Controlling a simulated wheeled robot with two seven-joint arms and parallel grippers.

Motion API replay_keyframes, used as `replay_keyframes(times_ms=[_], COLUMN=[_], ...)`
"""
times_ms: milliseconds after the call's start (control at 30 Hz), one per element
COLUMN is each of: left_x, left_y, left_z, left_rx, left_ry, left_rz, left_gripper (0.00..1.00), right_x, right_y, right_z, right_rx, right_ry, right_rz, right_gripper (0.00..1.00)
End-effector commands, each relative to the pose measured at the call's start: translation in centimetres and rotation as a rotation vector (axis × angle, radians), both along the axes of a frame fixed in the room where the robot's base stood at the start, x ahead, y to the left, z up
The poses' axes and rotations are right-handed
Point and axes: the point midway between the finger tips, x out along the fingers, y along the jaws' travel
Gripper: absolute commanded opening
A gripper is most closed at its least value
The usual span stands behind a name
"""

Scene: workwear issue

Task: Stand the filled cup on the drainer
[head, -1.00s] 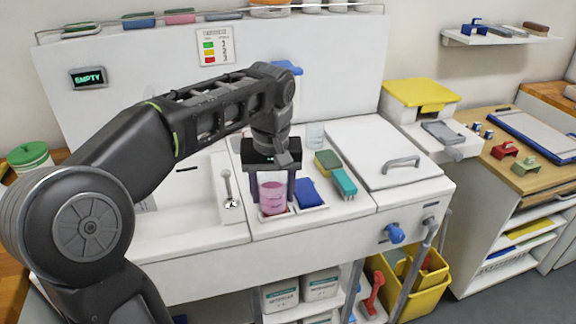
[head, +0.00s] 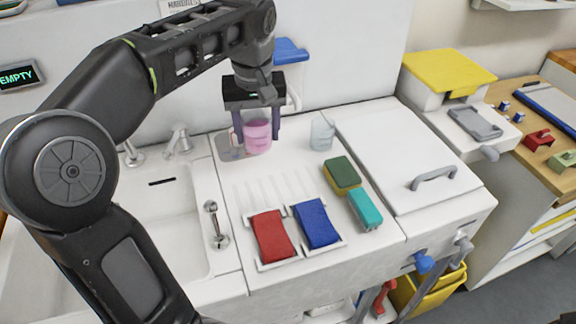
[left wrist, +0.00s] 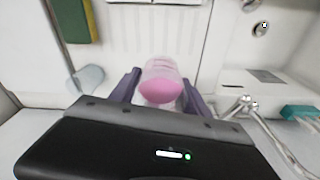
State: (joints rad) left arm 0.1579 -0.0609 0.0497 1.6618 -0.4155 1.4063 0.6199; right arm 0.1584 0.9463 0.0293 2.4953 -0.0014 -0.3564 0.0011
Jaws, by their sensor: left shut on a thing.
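The filled cup (head: 257,138) is clear with pink liquid in it. My left gripper (head: 257,133) is shut around it, and the cup looks upright at the back of the white worktop. The left wrist view also shows the cup (left wrist: 160,84) between the purple-grey fingers. I cannot tell whether its base touches the surface. The drainer seems to be the white ribbed area (head: 280,184) in front of the cup; its ribs also show in the left wrist view (left wrist: 160,38). My right gripper is out of view.
A clear empty-looking glass (head: 322,132) stands right of the cup. A red cloth (head: 271,235) and a blue cloth (head: 316,223) lie at the front of the ribs. A green-yellow sponge (head: 342,175) and teal brush (head: 364,210) lie right. A sink (head: 160,225) with taps is left.

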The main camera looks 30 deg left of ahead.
Motion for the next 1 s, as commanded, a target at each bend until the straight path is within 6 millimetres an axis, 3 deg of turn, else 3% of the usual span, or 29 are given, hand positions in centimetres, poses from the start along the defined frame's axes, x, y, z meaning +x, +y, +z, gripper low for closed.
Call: replay_keyframes(times_ms=[433,800,1000], left_x=[0.0,0.0,0.0], left_y=[0.0,0.0,0.0], left_z=[-0.4,-5.6,-6.3], left_rx=[0.000,0.000,0.001], left_ry=[0.001,0.001,-0.002], left_rz=[0.000,0.000,0.001], left_gripper=[0.08,0.08,0.08], right_x=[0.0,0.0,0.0], right_y=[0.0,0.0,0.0], right_z=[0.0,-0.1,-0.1], right_rx=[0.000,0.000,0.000], right_ry=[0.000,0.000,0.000], right_rz=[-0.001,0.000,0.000], right_gripper=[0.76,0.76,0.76])
